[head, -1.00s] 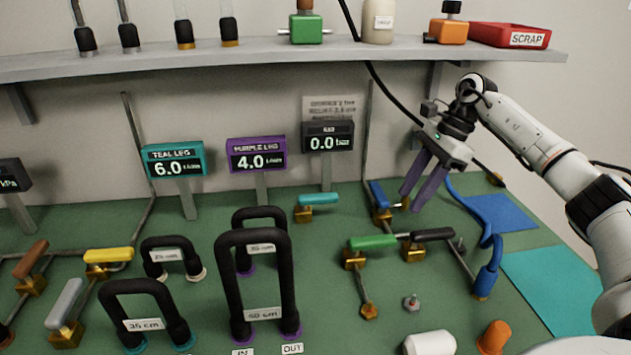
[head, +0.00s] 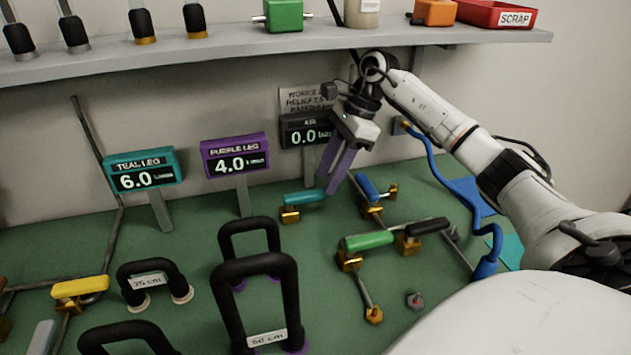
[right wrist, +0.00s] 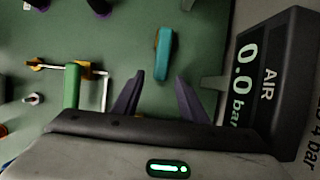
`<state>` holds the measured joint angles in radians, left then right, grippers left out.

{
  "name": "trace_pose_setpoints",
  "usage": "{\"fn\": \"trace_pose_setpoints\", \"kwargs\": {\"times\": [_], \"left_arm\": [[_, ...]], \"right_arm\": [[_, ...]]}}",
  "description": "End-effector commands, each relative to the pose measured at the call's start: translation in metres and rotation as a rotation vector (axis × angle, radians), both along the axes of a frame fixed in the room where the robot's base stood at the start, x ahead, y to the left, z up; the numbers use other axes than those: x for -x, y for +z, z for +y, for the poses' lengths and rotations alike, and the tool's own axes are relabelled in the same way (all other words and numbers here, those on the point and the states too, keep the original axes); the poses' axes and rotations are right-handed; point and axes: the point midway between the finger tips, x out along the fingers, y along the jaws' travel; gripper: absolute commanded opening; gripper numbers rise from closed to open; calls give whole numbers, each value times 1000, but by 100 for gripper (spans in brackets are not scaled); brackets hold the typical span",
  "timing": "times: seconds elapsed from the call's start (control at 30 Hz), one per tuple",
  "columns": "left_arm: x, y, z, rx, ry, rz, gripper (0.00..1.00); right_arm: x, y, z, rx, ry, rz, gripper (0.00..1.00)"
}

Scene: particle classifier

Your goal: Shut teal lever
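The teal lever (head: 303,198) sits on a brass valve body (head: 290,215) on the green bench, below the black AIR display (head: 306,130). Its handle points to the right in the head view. In the right wrist view, the teal handle (right wrist: 164,55) lies beyond the fingertips, roughly in line with the gap between them. My right gripper (head: 334,188) has purple fingers pointing down, close to the right end of the teal handle. The right wrist view shows the fingers (right wrist: 157,82) apart with nothing between them. My left gripper is out of view.
The blue lever (head: 367,187) is just right of my fingers, with the green lever (head: 369,241) and black lever (head: 427,227) nearer. Black hose loops (head: 250,265) stand to the left. The AIR display reads 0.0, and a shelf (head: 280,46) runs above.

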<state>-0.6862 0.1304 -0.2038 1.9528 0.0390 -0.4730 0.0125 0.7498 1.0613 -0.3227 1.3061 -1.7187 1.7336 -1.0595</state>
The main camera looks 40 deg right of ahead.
Motion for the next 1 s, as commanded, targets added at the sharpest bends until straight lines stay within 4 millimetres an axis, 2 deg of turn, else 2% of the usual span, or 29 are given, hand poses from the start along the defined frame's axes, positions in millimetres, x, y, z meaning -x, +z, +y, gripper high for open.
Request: {"fn": "trace_pose_setpoints", "kwargs": {"times": [0.1, 0.2, 0.3, 0.67, 0.9, 1.0], "left_arm": [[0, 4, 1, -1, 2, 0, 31], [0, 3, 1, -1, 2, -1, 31], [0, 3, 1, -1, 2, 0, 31], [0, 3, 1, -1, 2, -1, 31], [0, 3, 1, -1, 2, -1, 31], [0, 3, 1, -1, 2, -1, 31]], "right_arm": [[-11, 2, 21, -2, 3, -1, 39], [-12, -15, 23, -1, -1, 4, 39], [-14, -23, 26, 0, -1, 2, 39], [-15, -28, 27, 1, -1, 0, 39], [-15, -28, 27, 1, 0, 0, 0], [-15, -28, 27, 1, 0, 0, 0]]}}
